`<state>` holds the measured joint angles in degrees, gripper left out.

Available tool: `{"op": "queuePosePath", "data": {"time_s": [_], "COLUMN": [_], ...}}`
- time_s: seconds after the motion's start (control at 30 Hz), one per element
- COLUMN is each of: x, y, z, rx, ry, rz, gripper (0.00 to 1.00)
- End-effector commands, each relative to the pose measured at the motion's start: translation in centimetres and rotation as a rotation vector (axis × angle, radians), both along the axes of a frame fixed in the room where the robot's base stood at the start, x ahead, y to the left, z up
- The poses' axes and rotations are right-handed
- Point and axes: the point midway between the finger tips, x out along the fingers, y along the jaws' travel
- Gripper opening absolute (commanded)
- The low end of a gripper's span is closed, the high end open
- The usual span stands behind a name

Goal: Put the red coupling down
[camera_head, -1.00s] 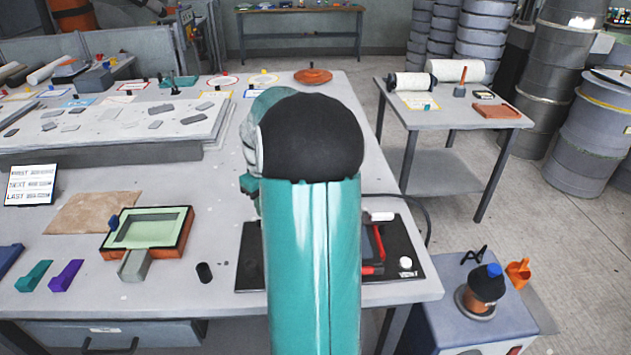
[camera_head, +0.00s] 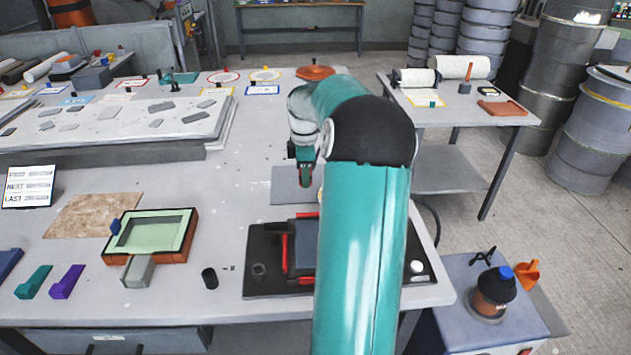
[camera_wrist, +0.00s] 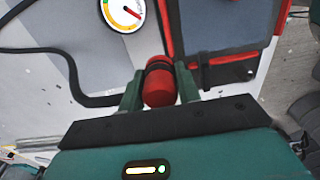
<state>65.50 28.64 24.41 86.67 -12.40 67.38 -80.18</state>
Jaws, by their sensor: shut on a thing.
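The red coupling (camera_wrist: 159,84) is a short red cylinder with a dark band, seen in the wrist view between the two green fingers of my gripper (camera_wrist: 160,90). My gripper is shut on it. In the head view my gripper (camera_head: 305,178) hangs over the table just behind the black board, with a bit of red at its tip. A grey plate (camera_head: 284,192) lies on the table below it. Whether the coupling touches anything beneath it cannot be told.
The black board (camera_head: 262,232) carries red-edged dark parts and a white knob (camera_head: 417,267). A round dial (camera_wrist: 123,14) and a black hose (camera_wrist: 72,75) show in the wrist view. A green-lined mould (camera_head: 185,245) and a black cylinder (camera_head: 209,278) stand to the left.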

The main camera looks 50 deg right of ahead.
Motion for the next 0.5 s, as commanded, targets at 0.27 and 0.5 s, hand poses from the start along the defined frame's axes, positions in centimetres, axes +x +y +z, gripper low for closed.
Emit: {"op": "queuePosePath", "data": {"time_s": [0.27,0.5], "x": [3.3,6.3], "y": [-2.9,-6.2], "z": [-2.2,-4.1], "rx": [0.003,0.002], "ry": [-0.001,-0.001], "rz": [0.007,0.005], "gripper": [0.0,0.0]}}
